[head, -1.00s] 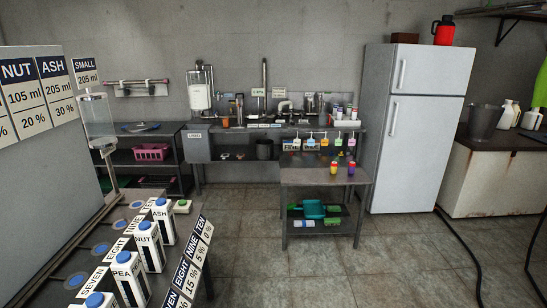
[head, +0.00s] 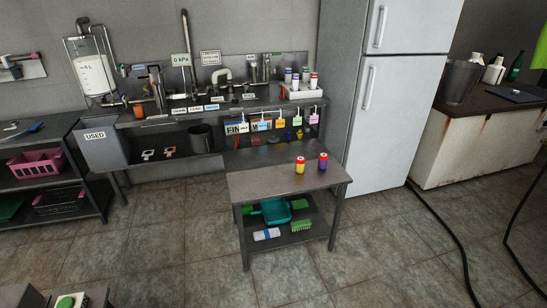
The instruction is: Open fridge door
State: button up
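The white fridge (head: 374,113) stands against the back wall, right of the middle, with its top cut off by the frame. Its upper door (head: 414,26) has a vertical handle (head: 381,27) near its left edge. Its larger lower door (head: 405,125) has a similar handle (head: 369,88), also near its left edge. Both doors are closed. My gripper is not in view.
A rusty white cabinet (head: 465,150) stands right of the fridge. Black hoses (head: 455,240) cross the floor, with bare tiles nearby.

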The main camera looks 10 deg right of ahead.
aim_at(395, 95)
jog(key=i+j+z, duration=0.2)
jog(key=i, duration=0.2)
jog(key=i+j+z, duration=0.2)
jog(key=i, duration=0.25)
jog(key=l, duration=0.1)
